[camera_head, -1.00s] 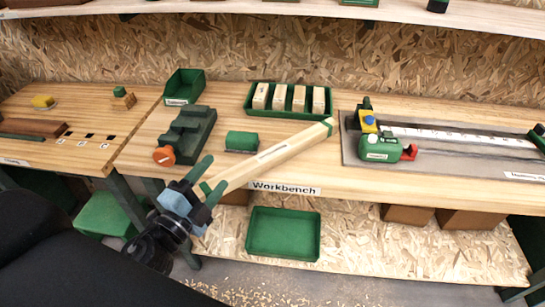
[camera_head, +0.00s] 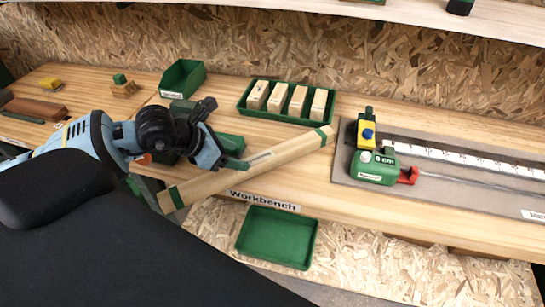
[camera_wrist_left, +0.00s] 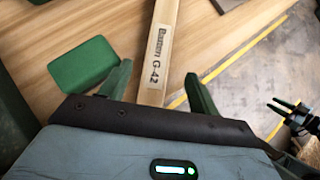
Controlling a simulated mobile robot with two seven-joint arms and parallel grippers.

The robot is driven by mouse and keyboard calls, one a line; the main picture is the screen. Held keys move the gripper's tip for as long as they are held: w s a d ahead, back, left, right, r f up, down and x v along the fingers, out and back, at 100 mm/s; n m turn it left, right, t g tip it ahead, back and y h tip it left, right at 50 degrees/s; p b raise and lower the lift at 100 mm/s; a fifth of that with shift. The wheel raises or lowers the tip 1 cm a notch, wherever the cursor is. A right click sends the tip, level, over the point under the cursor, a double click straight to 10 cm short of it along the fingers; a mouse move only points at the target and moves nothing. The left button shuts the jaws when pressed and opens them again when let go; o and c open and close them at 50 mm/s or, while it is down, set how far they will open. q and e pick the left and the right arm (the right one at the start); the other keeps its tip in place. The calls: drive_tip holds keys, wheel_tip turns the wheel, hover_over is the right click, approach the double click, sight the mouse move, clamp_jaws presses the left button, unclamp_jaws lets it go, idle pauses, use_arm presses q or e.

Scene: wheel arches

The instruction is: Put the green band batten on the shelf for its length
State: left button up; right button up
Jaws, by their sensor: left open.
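The batten (camera_head: 255,165) is a long pale wooden bar with a green band at each end. It lies slantwise on the workbench (camera_head: 440,215), its near left end jutting past the front edge. In the left wrist view the batten (camera_wrist_left: 160,50) bears the label "Batten G-42". My left gripper (camera_head: 237,155) is open over the batten's middle; in the wrist view its fingers (camera_wrist_left: 157,75) stand on either side of it, with gaps. A shelf (camera_head: 420,18) runs along the top of the head view. A dark gripper with green tips (camera_wrist_left: 290,112), apparently my right one, shows small in the wrist view.
A green block (camera_head: 231,144) lies close beside the batten. A green tray of wooden blocks (camera_head: 262,114) sits behind the batten's far end. A green-and-yellow measuring device (camera_head: 373,167) stands on a grey plate at right. A green tray (camera_head: 277,238) is below the bench front.

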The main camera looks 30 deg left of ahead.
sight(255, 160)
use_arm(q)
drive_tip(key=shift+w, duration=0.2)
drive_tip(key=shift+f, duration=0.15)
drive_tip(key=shift+w+d+f, duration=0.25)
drive_tip(key=shift+w+f, duration=0.15)
drive_tip(key=shift+f, duration=0.1)
drive_tip(key=shift+w+d+f, duration=0.15)
drive_tip(key=shift+w+f, duration=0.1)
drive_tip(key=shift+w+d+f, duration=0.15)
drive_tip(key=shift+w+f, duration=0.1)
drive_tip(key=x, duration=0.4)
drive_tip(key=shift+w+d+f, duration=0.1)
drive_tip(key=shift+w+f, duration=0.1)
clamp_jaws()
use_arm(e)
drive_tip(key=shift+s+a, duration=0.3)
